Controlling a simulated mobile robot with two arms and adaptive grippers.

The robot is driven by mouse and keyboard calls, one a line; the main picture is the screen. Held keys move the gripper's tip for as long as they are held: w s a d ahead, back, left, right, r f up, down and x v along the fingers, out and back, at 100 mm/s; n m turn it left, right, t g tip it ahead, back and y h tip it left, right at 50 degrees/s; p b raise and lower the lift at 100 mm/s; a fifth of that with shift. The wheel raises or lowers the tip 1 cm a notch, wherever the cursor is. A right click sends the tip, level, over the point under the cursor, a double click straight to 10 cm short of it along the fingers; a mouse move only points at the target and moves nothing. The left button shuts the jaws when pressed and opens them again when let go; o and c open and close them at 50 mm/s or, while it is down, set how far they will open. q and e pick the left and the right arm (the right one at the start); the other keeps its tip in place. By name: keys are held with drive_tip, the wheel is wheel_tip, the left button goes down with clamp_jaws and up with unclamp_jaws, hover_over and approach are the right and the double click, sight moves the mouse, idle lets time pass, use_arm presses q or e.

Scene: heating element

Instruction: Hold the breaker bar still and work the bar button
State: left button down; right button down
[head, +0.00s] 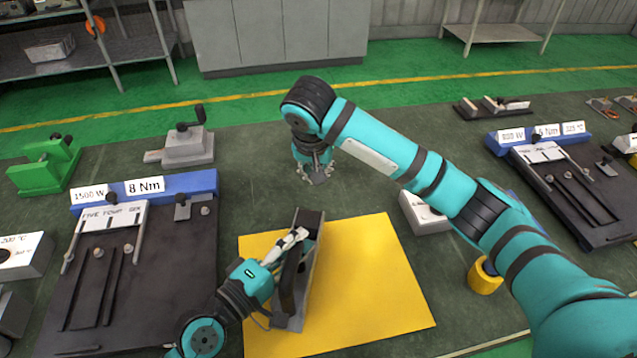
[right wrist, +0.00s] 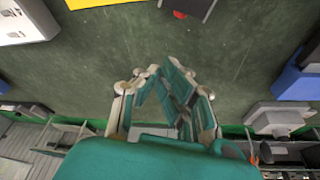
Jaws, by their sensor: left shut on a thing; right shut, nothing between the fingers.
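The breaker bar (head: 290,302), a long dark and grey block, lies on the yellow mat (head: 375,280). My left gripper (head: 298,238) is shut on the bar near its far end; its fingers hide part of it. A dark end piece (right wrist: 196,6), apparently of the bar, shows at the top of the right wrist view with a small red part (right wrist: 180,14), which may be the button. In the head view I cannot make out the button. My right gripper (head: 315,176) is shut and empty, pointing down beyond the bar's far end, apart from it. Its fingers also show in the right wrist view (right wrist: 165,78).
A dark fixture board with a blue sign strip (head: 190,184) stands at left, another (head: 575,190) at right. A grey clamp block (head: 188,146) and a green one (head: 42,165) stand behind the left board. A white box (head: 420,215) and yellow ring (head: 484,278) lie right of the mat.

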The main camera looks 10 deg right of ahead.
use_arm(q)
drive_tip(key=shift+f, duration=0.35)
use_arm(e)
drive_tip(key=shift+v, duration=1.25)
use_arm(q)
drive_tip(key=shift+s, duration=0.1)
drive_tip(key=c, duration=1.5)
unclamp_jaws()
drive_tip(key=o, duration=0.4)
drive_tip(key=shift+r, duration=0.2)
use_arm(e)
drive_tip(key=shift+w, duration=0.1)
